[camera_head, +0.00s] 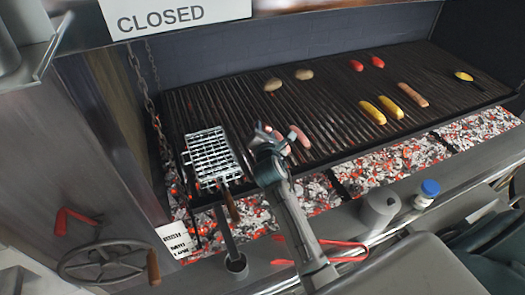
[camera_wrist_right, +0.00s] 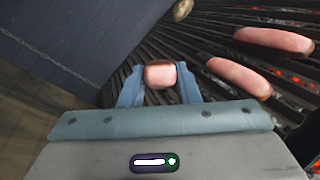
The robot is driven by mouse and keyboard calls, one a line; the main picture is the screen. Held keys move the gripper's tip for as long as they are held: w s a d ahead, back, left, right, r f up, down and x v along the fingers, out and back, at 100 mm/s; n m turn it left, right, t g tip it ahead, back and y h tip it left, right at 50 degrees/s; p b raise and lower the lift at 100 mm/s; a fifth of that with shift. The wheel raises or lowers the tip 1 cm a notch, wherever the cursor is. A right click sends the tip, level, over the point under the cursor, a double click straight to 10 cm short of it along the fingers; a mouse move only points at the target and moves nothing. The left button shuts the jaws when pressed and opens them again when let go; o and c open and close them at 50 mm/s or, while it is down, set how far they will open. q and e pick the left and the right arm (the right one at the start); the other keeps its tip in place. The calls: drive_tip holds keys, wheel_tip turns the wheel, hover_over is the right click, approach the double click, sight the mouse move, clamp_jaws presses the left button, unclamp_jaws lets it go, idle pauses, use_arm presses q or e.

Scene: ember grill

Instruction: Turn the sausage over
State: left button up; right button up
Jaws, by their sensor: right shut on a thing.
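My right gripper (camera_head: 268,138) is over the grill near its front edge, to the right of a wire basket. In the right wrist view its two blue fingers (camera_wrist_right: 160,84) are shut on a pink sausage (camera_wrist_right: 160,76), seen nearly end-on with a browner upper edge. The rest of that sausage is hidden, and I cannot tell whether it touches the bars. Two more pink sausages (camera_wrist_right: 238,76) (camera_wrist_right: 275,39) lie to the right in the wrist view. In the head view a pink sausage (camera_head: 299,136) shows just right of the gripper. My left gripper is not in view.
The wire basket (camera_head: 208,155) lies left on the grill (camera_head: 325,110). Yellow pieces (camera_head: 372,113), a brownish sausage (camera_head: 412,95), red pieces (camera_head: 356,65) and tan pieces (camera_head: 272,85) lie farther back or right. Embers (camera_head: 380,175) glow in front. A blue-capped container (camera_head: 428,190) stands on the front ledge.

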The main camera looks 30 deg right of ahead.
drive_tip(key=n+y, duration=0.1)
drive_tip(key=n, duration=0.1)
drive_tip(key=n+y, duration=0.1)
drive_tip(key=n, duration=0.2)
drive_tip(key=shift+d+r+t, duration=0.1)
drive_tip(key=shift+d+t, duration=0.1)
drive_tip(key=shift+t, duration=0.1)
drive_tip(key=n+y, duration=0.1)
drive_tip(key=n, duration=0.1)
drive_tip(key=n+y, duration=0.2)
drive_tip(key=n, duration=0.1)
drive_tip(key=shift+w+d+r+n, duration=0.1)
drive_tip(key=shift+d+r+n, duration=0.1)
drive_tip(key=shift+n, duration=0.1)
drive_tip(key=f+b, duration=0.1)
drive_tip(key=w+f+b, duration=0.1)
drive_tip(key=f, duration=0.1)
drive_tip(key=f+b, duration=0.1)
drive_tip(key=f, duration=0.1)
drive_tip(key=shift+w, duration=0.4)
drive_tip(key=shift+f, duration=0.35)
drive_tip(key=shift+r, duration=0.1)
drive_tip(key=o, duration=0.6)
drive_tip(key=shift+c, duration=0.2)
drive_tip(key=shift+o, duration=0.4)
drive_tip(key=o, duration=0.5)
